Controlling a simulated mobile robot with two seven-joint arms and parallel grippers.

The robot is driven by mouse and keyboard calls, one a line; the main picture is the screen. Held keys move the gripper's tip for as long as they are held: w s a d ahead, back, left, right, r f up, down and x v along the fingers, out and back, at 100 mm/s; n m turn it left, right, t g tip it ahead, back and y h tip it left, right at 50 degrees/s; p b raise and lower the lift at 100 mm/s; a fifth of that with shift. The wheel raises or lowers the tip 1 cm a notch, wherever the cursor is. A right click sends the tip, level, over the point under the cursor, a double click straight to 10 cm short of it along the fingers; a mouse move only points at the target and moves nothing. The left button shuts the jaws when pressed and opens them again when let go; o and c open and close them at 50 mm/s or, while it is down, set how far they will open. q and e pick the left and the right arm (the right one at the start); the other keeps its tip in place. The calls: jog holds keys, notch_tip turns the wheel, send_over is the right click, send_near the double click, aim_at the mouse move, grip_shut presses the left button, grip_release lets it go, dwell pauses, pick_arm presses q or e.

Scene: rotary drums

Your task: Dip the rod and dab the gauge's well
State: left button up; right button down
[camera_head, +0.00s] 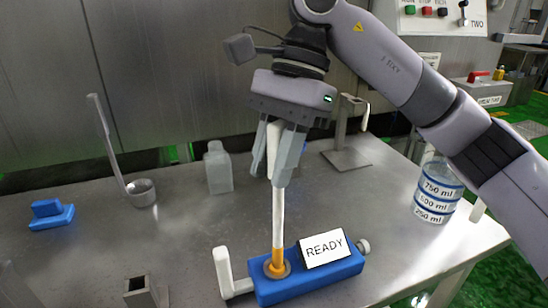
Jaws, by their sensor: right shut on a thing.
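My right gripper (279,168) is shut on the upper part of a white rod and holds it nearly upright over the table. My left gripper is not in view.
A measuring jar (438,193) stands at the right edge. A pale bottle (218,168), a long-handled metal cup (141,192) and a metal stand (347,158) stand behind. A blue block (50,216) lies at left; a square metal tube (139,292) stands in front.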

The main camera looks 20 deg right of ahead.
jog(key=shift+r, duration=0.1)
notch_tip(320, 180, up, 9)
jog(key=p, duration=0.7)
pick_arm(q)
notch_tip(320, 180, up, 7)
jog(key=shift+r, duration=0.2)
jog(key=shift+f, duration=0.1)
